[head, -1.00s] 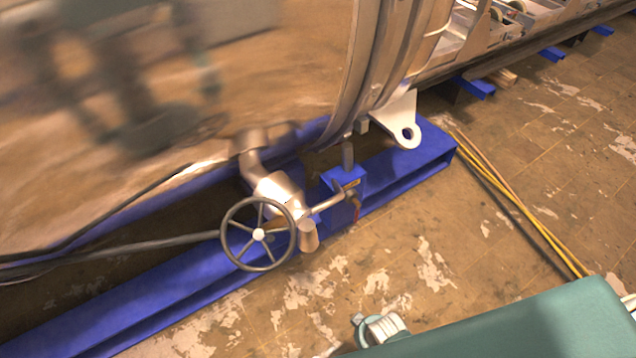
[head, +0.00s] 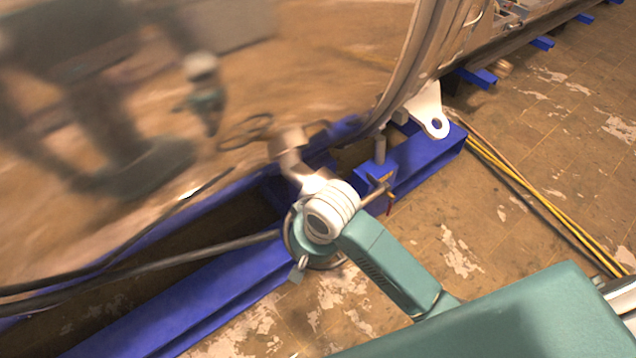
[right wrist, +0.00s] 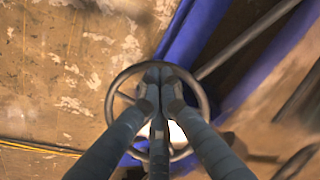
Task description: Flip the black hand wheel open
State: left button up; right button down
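The black hand wheel (right wrist: 112,92) is on a pipe valve low beside the shiny chamber. In the head view its lower rim (head: 326,267) shows behind my right wrist, which hides most of it. In the right wrist view the ring faces the camera, and the dark fingers of my right gripper (right wrist: 160,76) reach over it, tips near its upper rim. I cannot tell whether they touch the rim or are closed on it. In the head view the right gripper's fingers are hidden behind my teal wrist. My left gripper is not in view.
The reflective chamber wall (head: 250,80) fills the upper left. A blue support beam (head: 190,305) runs beneath it, with a dark cable (head: 200,252) above. A white bracket (head: 428,108) sticks out near the beam's far end. Yellow cables (head: 540,210) cross the open floor at right.

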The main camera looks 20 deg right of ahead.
jog(key=w+d+r+m+g+h, duration=0.1)
jog(key=w+d+r+m+h, duration=0.3)
jog(key=w+r, duration=0.35)
jog(key=w+d+r+m+h, duration=0.1)
jog(key=w+d+r+m, duration=0.45)
jog(key=w, duration=0.35)
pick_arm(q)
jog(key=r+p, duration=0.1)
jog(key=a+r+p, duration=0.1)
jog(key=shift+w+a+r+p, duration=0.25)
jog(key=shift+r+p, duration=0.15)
pick_arm(e)
notch_tip(320, 180, down, 9)
jog(key=a, duration=0.1)
jog(key=shift+f, duration=0.15)
jog(key=shift+w+a+m, duration=0.1)
jog(key=shift+m, duration=0.15)
